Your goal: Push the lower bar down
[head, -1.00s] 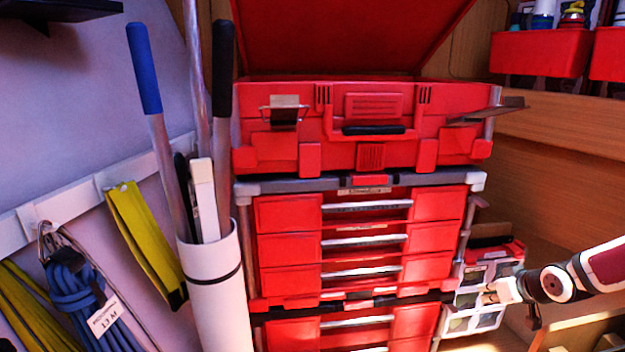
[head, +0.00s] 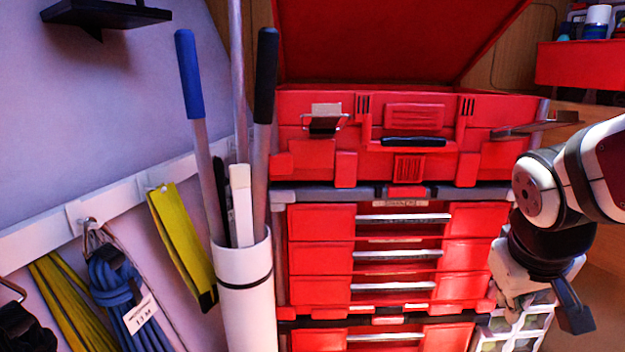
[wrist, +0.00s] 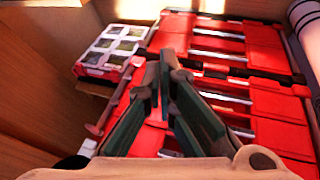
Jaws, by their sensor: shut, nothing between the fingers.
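Several silver bars cross the fronts of the red drawers (head: 320,258). In the head view the top bar (head: 404,218) is above two more, and the lowest visible bar (head: 410,337) is near the bottom edge. The frames do not settle which one is the lower bar. My gripper (head: 574,318) hangs at the right of the drawers, partly hidden by my arm. In the wrist view my gripper (wrist: 160,62) is shut and empty, its fingertips over the side edge of the drawer stack, beside the bars (wrist: 222,62), apparently apart from them.
A red case (head: 300,140) with its lid raised sits on the drawers. A white tube (head: 245,300) with long-handled tools stands left. An organizer box (wrist: 110,48) is beside the stack, close to my gripper. Straps and a blue coiled line (head: 115,285) hang on the left wall.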

